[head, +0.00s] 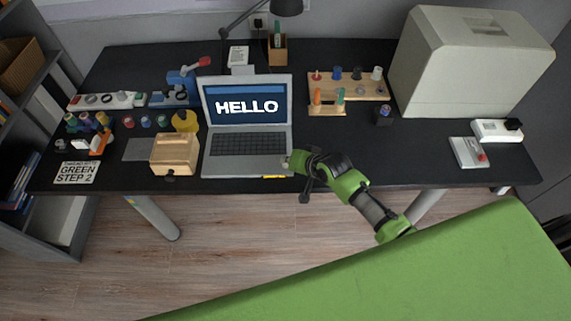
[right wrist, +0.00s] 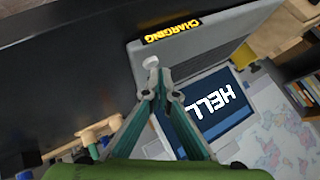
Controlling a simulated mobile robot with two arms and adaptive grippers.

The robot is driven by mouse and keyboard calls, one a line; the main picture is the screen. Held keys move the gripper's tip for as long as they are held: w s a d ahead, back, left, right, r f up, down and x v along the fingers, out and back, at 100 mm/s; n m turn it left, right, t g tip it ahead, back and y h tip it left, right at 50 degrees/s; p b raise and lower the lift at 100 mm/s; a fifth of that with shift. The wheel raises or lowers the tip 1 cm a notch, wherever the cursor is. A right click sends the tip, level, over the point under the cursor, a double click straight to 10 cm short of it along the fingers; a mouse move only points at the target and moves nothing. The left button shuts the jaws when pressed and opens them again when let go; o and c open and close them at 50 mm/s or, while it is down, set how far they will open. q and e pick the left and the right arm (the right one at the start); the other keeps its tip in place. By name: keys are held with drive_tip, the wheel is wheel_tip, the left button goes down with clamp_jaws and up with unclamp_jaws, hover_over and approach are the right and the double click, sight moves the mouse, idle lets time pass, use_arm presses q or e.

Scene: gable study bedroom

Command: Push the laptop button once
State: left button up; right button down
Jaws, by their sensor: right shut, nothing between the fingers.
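The silver laptop (head: 247,120) stands open on the black desk, and its screen reads HELLO. In the right wrist view the laptop screen (right wrist: 222,105) is upside down, with a yellow CHARGING label (right wrist: 172,30) on the laptop's front edge. A small white round button (right wrist: 151,62) shows beside the fingertips, near the laptop's front right corner. My right gripper (head: 291,162) is shut and empty at that corner. In the wrist view its fingertips (right wrist: 163,84) are close to the button; whether they touch it I cannot tell. My left gripper is out of view.
A wooden box (head: 175,153) stands left of the laptop, with several small coloured items beyond it. A wooden peg rack (head: 347,86) is at the back right, and a large beige machine (head: 465,62) stands farther right. The desk right of my right gripper is mostly clear.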

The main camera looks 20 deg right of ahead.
drive_tip(key=shift+f, duration=0.4)
idle(0.5)
drive_tip(key=shift+r, duration=0.1)
drive_tip(key=shift+r+p, duration=0.75)
drive_tip(key=shift+p, duration=0.05)
wheel_tip(320, 180, up, 5)
drive_tip(key=p, duration=0.5)
idle(0.5)
idle(0.4)
